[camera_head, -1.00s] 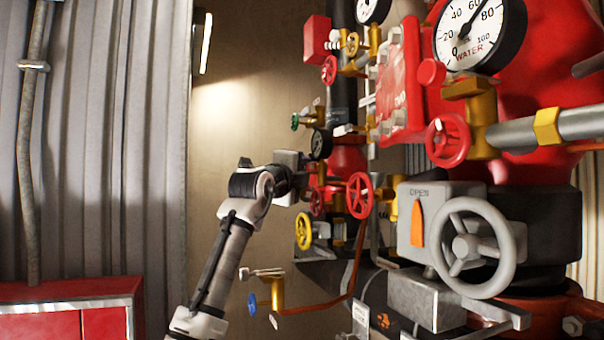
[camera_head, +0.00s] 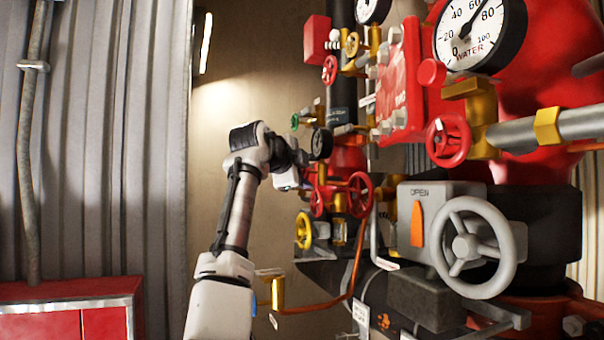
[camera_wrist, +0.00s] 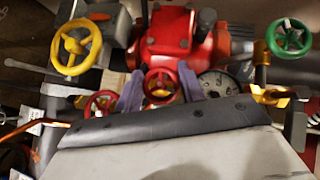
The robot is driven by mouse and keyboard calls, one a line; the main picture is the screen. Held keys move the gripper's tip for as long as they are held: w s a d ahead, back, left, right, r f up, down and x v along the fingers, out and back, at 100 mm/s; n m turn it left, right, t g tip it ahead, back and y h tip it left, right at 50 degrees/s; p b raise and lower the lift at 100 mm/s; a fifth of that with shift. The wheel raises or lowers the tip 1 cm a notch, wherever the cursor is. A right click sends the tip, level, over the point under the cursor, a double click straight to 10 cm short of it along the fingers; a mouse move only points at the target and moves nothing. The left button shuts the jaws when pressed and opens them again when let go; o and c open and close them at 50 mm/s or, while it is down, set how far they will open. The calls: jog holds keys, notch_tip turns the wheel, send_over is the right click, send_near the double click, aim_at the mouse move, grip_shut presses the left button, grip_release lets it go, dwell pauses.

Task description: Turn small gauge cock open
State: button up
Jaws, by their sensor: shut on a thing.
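My gripper (camera_wrist: 160,78) shows in the wrist view with its two purple-grey fingers on either side of a small red handwheel (camera_wrist: 159,84) with a brass centre. The fingers are closed on it, though the exact contact is partly hidden by the gripper body. A round gauge (camera_wrist: 217,84) sits just right of the fingers. In the head view the black gauge (camera_head: 321,144) is beside my gripper (camera_head: 304,176), whose fingertips are hard to make out among the fittings. No label marks which fitting is the small gauge cock.
A green handwheel (camera_head: 295,121), a yellow handwheel (camera_head: 303,230) and a larger red handwheel (camera_head: 360,195) crowd the gripper. A grey handwheel (camera_head: 473,247) on a box marked OPEN stands right. A copper pipe (camera_head: 330,304) runs below. Free room lies left, before the wall.

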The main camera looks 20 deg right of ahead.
jog(key=shift+f, duration=0.1)
dwell(0.3)
jog(key=o, duration=1)
jog(key=b+v, duration=0.4)
jog(key=v, duration=1)
jog(key=shift+b, duration=0.4)
